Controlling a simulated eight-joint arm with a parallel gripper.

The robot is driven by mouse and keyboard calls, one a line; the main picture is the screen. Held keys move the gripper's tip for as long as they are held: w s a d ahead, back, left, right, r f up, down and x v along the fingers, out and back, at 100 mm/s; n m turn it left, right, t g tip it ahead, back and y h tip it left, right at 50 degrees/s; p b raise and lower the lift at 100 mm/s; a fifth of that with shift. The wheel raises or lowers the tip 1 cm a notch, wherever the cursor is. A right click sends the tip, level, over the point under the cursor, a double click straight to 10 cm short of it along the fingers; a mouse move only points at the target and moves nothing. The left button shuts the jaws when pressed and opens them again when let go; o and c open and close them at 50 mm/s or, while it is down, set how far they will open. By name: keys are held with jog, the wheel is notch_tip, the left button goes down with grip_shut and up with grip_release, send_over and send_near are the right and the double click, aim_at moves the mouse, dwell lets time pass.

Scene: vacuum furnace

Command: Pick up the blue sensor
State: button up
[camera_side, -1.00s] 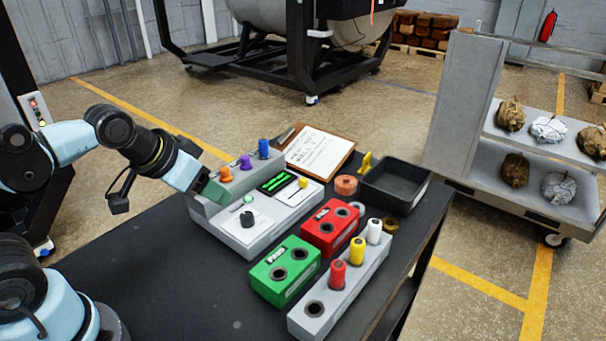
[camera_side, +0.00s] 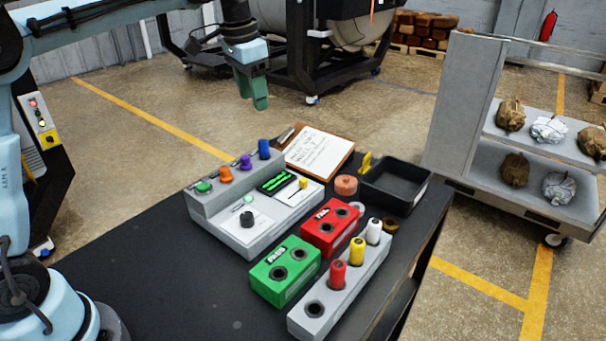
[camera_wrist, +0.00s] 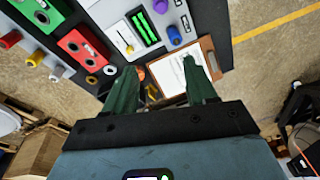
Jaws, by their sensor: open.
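The blue sensor (camera_side: 264,149) stands upright at the far right end of the raised back row of the grey test unit (camera_side: 237,232), beside purple (camera_side: 245,162), orange (camera_side: 225,174) and green (camera_side: 204,187) pieces. In the wrist view the blue sensor (camera_wrist: 174,35) is seen from above, up and left of the right finger. My gripper (camera_side: 256,106) hangs pointing down above and behind the table's far edge, apart from the sensor. In the wrist view my gripper (camera_wrist: 164,85) has its two green fingers spread, with nothing between them but the clipboard and floor further below.
A clipboard (camera_side: 318,152) lies just right of the blue sensor. A dark tray (camera_side: 395,186), a red FAIL box (camera_side: 332,227), a green PASS box (camera_side: 286,271) and a grey rack (camera_side: 339,290) with red, yellow and white sensors stand on the table. The front-left tabletop is clear.

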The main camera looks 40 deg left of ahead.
aim_at(263, 139)
jog(key=shift+m+g, duration=0.5)
jog(key=shift+g, duration=0.4)
jog(key=w+a+f, duration=0.1)
jog(key=f, duration=0.2)
jog(key=w+a+f, duration=0.1)
jog(key=f, duration=0.2)
jog(key=w+a+f, duration=0.1)
jog(key=w+f, duration=0.1)
jog(key=f, duration=0.1)
jog(key=shift+f, duration=0.1)
jog(key=shift+w+d+f, duration=0.1)
jog(key=shift+w+f, duration=0.05)
jog(key=shift+f, duration=1.2)
jog(key=shift+w+d+f, duration=0.1)
jog(key=shift+f, duration=1.2)
jog(key=shift+c, duration=0.3)
grip_shut()
